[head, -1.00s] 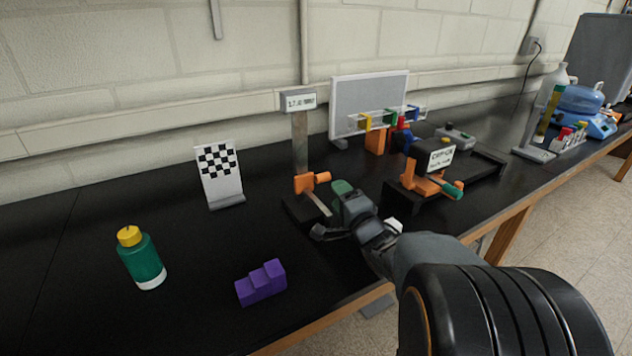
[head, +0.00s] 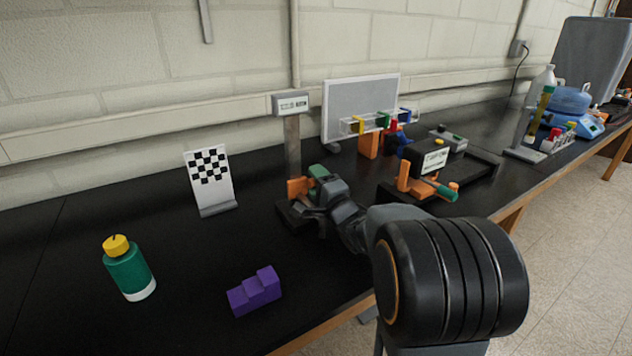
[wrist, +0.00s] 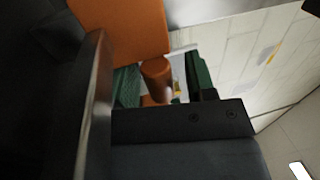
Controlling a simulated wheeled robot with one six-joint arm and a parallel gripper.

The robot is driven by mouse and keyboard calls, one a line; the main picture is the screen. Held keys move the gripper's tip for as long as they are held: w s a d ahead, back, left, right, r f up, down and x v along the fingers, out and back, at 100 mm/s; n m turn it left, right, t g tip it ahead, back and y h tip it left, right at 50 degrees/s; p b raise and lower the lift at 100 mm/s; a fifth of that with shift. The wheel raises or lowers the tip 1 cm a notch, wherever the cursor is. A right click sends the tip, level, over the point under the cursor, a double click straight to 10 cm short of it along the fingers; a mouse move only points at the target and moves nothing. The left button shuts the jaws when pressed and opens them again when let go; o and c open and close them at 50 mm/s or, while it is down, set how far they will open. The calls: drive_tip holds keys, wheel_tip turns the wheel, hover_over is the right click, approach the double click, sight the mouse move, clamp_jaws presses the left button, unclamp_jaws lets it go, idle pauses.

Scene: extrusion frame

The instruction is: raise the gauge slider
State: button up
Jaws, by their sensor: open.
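In the wrist view, the orange slider block (wrist: 125,28) is at the top. Its round orange knob (wrist: 157,76) lies between my two green fingertips, with light gaps visible beside it. The jaws are open around the knob; I cannot tell whether either finger touches it.
A checkered card (head: 210,178) stands left of the gauge. A green bottle (head: 130,270) and a purple stepped block (head: 254,291) are nearer the front. A black fixture with an orange clamp (head: 417,185) stands close on the right. The wall is behind.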

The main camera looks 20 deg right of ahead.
clamp_jaws()
idle(0.4)
wheel_tip(320, 180, up, 13)
drive_tip(key=p, duration=1)
drive_tip(key=shift+r, duration=0.15)
unclamp_jaws()
drive_tip(key=shift+s, duration=0.1)
